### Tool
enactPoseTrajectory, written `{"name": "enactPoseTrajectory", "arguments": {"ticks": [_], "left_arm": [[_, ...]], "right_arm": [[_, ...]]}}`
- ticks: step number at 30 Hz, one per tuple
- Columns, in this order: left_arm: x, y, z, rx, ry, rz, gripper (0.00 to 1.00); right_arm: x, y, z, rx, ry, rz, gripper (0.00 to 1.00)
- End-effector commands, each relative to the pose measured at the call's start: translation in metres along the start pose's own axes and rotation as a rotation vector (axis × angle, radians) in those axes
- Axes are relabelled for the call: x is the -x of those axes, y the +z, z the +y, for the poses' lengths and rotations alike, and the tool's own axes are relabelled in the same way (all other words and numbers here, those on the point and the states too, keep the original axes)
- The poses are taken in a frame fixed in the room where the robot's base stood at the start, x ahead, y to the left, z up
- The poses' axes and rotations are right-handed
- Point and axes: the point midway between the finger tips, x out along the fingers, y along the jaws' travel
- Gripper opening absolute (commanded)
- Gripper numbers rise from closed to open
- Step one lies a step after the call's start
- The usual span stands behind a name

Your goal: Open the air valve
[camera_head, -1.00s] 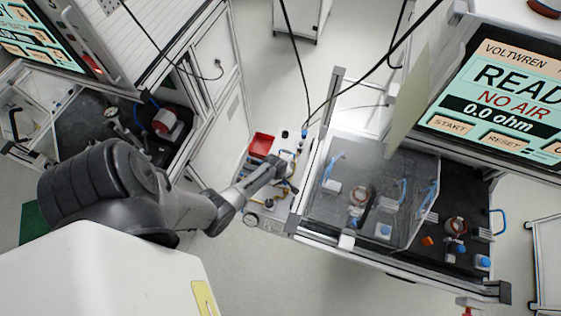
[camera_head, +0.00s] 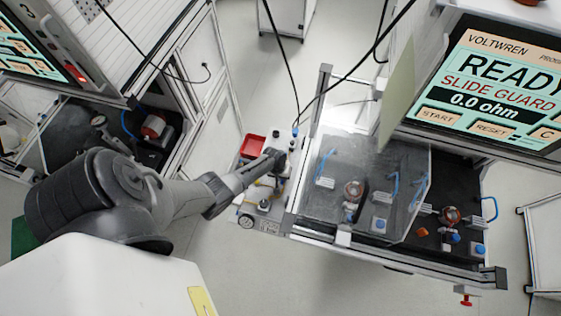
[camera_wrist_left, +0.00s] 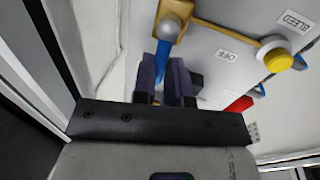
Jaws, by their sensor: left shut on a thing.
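The air valve (camera_wrist_left: 172,24) is a brass body with a round grey knob on its pivot, at the top of the left wrist view. Its blue lever (camera_wrist_left: 161,62) runs down from the body into my left gripper (camera_wrist_left: 168,80). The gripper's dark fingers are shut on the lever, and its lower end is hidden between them. In the head view my left gripper (camera_head: 276,157) is over the small panel left of the clear guard and covers the valve. My right gripper is not in view.
The tester screen (camera_head: 490,95) reads "READY", "SLIDE GUARD" and "0.0 ohm". The clear guard (camera_head: 365,180) covers the left part of the test bench. A yellow button (camera_wrist_left: 278,60) is near the "BLEED" label.

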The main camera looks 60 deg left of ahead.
Motion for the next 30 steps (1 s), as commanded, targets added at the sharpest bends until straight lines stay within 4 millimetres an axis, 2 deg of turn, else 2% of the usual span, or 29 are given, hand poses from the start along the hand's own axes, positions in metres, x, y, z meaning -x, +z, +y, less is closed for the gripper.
{"name": "enactPoseTrajectory", "arguments": {"ticks": [9, 22, 23, 30], "left_arm": [[-0.0012, 0.0002, 0.0021, -0.067, -0.001, -0.013, 0.00], [-0.0012, 0.0004, 0.0023, -0.074, -0.002, -0.015, 0.00], [-0.0012, 0.0004, 0.0023, -0.073, -0.002, -0.015, 0.15], [-0.0010, 0.0002, 0.0026, -0.072, -0.001, -0.015, 0.38]], "right_arm": [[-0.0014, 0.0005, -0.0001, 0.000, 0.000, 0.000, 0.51], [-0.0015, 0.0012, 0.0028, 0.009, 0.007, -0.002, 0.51], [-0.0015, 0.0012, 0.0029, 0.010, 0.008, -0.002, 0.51], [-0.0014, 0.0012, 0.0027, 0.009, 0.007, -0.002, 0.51]]}}
